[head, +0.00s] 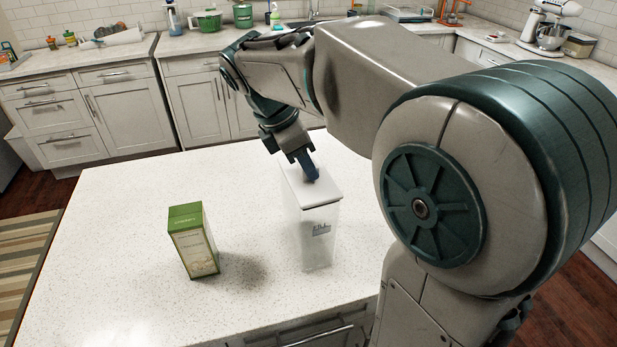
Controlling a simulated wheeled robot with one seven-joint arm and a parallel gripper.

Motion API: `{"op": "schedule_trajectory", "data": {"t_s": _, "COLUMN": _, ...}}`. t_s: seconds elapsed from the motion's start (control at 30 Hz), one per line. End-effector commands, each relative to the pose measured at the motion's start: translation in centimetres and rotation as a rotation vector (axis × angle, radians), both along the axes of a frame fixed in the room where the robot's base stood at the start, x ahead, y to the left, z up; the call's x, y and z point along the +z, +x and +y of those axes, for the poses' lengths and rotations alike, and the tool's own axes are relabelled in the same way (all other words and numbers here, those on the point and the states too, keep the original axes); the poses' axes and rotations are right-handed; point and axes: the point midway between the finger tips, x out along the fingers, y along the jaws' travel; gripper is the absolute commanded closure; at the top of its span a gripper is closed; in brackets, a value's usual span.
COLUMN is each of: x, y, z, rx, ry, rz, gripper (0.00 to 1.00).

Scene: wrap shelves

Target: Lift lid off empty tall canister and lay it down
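The tall canister (317,239) stands upright on the white counter, clear-walled with a small dark label and no contents that I can make out. Its white lid (322,192) sits on top, level across the rim. My gripper (307,170) points down at the lid's far part, with its tips at or just above the lid. A dark blue piece shows at the tips; I cannot tell whether it is a finger or part of the lid. Whether the fingers touch or hold anything is unclear.
A green and cream box (194,242) stands on the island counter (130,215), left of the canister. The counter is bare around and between them. My arm covers the right side. Back counters carry a green pot (207,21), a stand mixer (551,26) and other kitchenware.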

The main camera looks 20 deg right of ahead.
Motion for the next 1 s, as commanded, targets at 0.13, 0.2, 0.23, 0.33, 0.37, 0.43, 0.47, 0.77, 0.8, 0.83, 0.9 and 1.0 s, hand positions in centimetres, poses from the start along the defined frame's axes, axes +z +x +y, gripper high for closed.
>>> {"op": "schedule_trajectory", "data": {"t_s": 0.13, "x": 0.0, "y": 0.0, "z": 0.0, "rx": 0.000, "ry": 0.000, "rz": 0.000, "gripper": 0.94}}
{"op": "schedule_trajectory", "data": {"t_s": 0.2, "x": 0.0, "y": 0.0, "z": 0.0, "rx": 0.000, "ry": 0.000, "rz": 0.000, "gripper": 0.94}}
{"op": "schedule_trajectory", "data": {"t_s": 0.23, "x": 0.0, "y": 0.0, "z": 0.0, "rx": 0.000, "ry": 0.000, "rz": 0.000, "gripper": 0.94}}
{"op": "schedule_trajectory", "data": {"t_s": 0.33, "x": 0.2, "y": 0.0, "z": 0.0, "rx": 0.000, "ry": 0.000, "rz": -0.001, "gripper": 0.94}}
{"op": "schedule_trajectory", "data": {"t_s": 0.37, "x": 0.3, "y": 0.0, "z": 0.0, "rx": 0.000, "ry": 0.000, "rz": -0.001, "gripper": 0.94}}
{"op": "schedule_trajectory", "data": {"t_s": 0.43, "x": 0.7, "y": 0.0, "z": 0.0, "rx": 0.001, "ry": 0.000, "rz": -0.002, "gripper": 0.94}}
{"op": "schedule_trajectory", "data": {"t_s": 0.47, "x": 1.0, "y": 0.1, "z": 0.0, "rx": 0.001, "ry": 0.000, "rz": -0.002, "gripper": 0.94}}
{"op": "schedule_trajectory", "data": {"t_s": 0.77, "x": 5.4, "y": -1.2, "z": -2.1, "rx": -0.005, "ry": 0.000, "rz": -0.005, "gripper": 0.94}}
{"op": "schedule_trajectory", "data": {"t_s": 0.8, "x": 6.0, "y": -1.7, "z": -2.9, "rx": -0.005, "ry": 0.000, "rz": -0.006, "gripper": 0.94}}
{"op": "schedule_trajectory", "data": {"t_s": 0.83, "x": 6.4, "y": -2.0, "z": -3.5, "rx": -0.005, "ry": 0.000, "rz": -0.006, "gripper": 0.94}}
{"op": "schedule_trajectory", "data": {"t_s": 0.9, "x": 7.4, "y": -2.8, "z": -4.9, "rx": -0.005, "ry": 0.000, "rz": -0.005, "gripper": 0.94}}
{"op": "schedule_trajectory", "data": {"t_s": 1.0, "x": 8.6, "y": -3.9, "z": -6.7, "rx": -0.003, "ry": 0.000, "rz": -0.005, "gripper": 0.94}}
